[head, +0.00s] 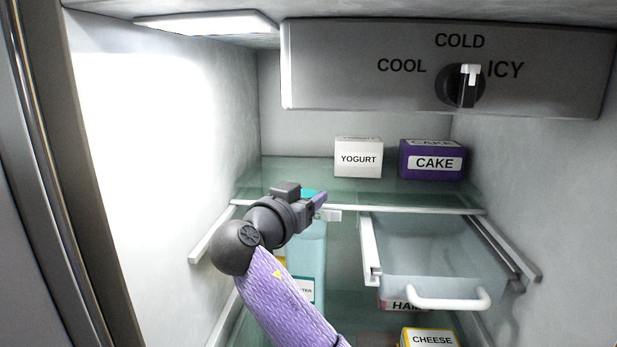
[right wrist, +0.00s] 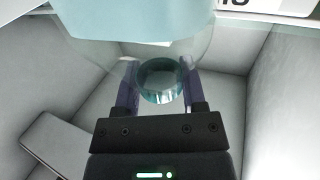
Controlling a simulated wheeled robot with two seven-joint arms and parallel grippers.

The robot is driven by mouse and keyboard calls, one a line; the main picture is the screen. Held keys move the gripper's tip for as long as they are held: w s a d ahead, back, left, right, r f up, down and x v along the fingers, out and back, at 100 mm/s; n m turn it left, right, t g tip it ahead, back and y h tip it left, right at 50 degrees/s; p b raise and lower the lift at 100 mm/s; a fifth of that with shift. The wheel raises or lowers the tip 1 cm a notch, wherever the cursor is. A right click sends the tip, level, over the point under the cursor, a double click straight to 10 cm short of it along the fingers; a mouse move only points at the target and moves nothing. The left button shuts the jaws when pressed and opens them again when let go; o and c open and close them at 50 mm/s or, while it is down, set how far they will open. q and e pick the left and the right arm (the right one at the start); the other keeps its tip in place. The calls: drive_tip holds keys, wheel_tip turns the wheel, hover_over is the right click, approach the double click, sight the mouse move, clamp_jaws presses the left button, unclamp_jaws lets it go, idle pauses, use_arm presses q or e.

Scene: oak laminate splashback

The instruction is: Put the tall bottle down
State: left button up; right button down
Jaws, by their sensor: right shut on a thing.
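The tall bottle (head: 308,250) is pale blue with a teal cap and a white label ending in "TER". It is upright inside the fridge, partly behind my right arm. My right gripper (head: 319,201) is shut on its top end. In the right wrist view the teal ring of the cap (right wrist: 160,80) sits between the two purple fingers, and the pale blue body (right wrist: 130,20) extends beyond. The arm hides part of the bottle, and I cannot tell whether its base touches the lower shelf. My left gripper is not in view.
A yogurt box (head: 358,158) and a purple cake box (head: 432,160) stand on the upper glass shelf (head: 290,175). A clear drawer (head: 430,250) with a white handle hangs right of the bottle. Ham (head: 400,306) and cheese (head: 431,338) boxes are below. The fridge wall is left.

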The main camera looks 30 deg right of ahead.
drive_tip(key=shift+f, duration=0.5)
drive_tip(key=shift+f, duration=0.1)
drive_tip(key=shift+c, duration=0.7)
unclamp_jaws()
drive_tip(key=v, duration=0.1)
drive_tip(key=b+v, duration=0.2)
drive_tip(key=shift+s+a+f, duration=0.2)
drive_tip(key=shift+a+f, duration=0.05)
drive_tip(key=b+v, duration=0.3)
drive_tip(key=v, duration=0.5)
drive_tip(key=shift+a+r, duration=0.25)
drive_tip(key=shift+r, duration=0.05)
drive_tip(key=shift+s, duration=0.15)
